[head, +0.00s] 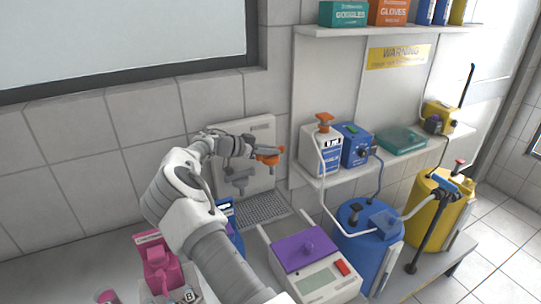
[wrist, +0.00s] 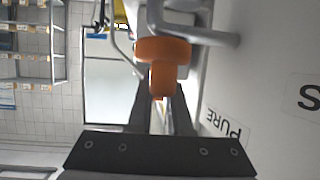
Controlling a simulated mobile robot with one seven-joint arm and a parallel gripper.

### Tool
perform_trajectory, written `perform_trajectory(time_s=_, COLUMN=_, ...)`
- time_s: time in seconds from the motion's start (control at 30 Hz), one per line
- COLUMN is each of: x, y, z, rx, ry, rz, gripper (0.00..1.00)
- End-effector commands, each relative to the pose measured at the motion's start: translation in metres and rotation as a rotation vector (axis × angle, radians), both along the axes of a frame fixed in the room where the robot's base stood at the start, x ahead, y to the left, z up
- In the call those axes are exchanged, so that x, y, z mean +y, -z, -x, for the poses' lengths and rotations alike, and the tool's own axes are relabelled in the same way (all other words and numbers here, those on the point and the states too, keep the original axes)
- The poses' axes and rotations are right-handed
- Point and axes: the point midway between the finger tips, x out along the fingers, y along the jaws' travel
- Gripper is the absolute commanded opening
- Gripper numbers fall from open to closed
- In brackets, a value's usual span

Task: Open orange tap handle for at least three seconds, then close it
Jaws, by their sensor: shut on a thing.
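The orange tap handle (head: 269,150) is at the upper part of the white wall panel (head: 262,130) in the head view. In the wrist view the orange handle (wrist: 162,52) fills the space at the fingertips, with grey tap piping behind it. My gripper (head: 252,150) reaches it from the left in the head view. My gripper (wrist: 161,95) is shut on the handle's narrow orange stem in the wrist view. The grey tap body (head: 238,180) shows below my gripper. Whether water flows cannot be told.
A grey grate (head: 262,210) lies below the panel. A purple-topped device (head: 305,250), a blue barrel (head: 365,240) and a yellow barrel (head: 437,205) stand to the right. A white shelf (head: 335,175) holds a bottle and a blue box. A pink container (head: 157,263) stands lower left.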

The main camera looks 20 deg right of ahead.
Motion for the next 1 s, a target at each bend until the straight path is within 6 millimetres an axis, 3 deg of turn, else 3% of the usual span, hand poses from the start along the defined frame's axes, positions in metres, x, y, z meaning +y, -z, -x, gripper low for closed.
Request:
perform_trajectory(time_s=0.3, x=0.0005, y=0.0098, z=0.0013, rx=-0.004, ry=-0.19, rz=-0.003, gripper=0.0)
perform_trajectory(time_s=1.0, x=-0.0011, y=0.0057, z=0.0014, rx=-0.004, ry=-0.649, rz=-0.004, gripper=0.0)
